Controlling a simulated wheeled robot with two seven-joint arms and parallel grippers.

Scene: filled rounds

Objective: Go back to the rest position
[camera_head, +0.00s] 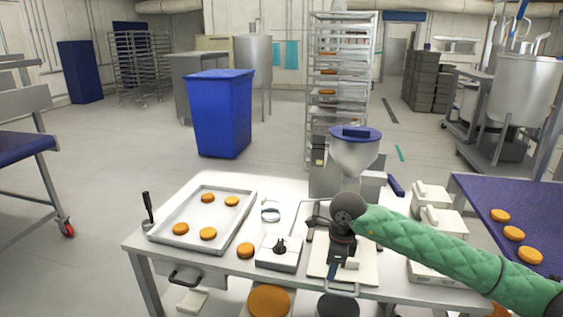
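My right arm comes in from the right in a green quilted sleeve. Its dark gripper (340,268) points down over a pale board (366,270) at the front middle of the steel table (150,243). The fingers are small and dark, so I cannot tell whether they are open or shut, or whether they touch the board. No held thing is visible. My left gripper is not in view.
A metal tray (186,240) with several orange rounds sits on the table's left. One round (245,250) lies beside it, near a white box with a black knob (279,258). A blue-lidded hopper (354,152) stands behind. A blue conveyor (480,195) is at right.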

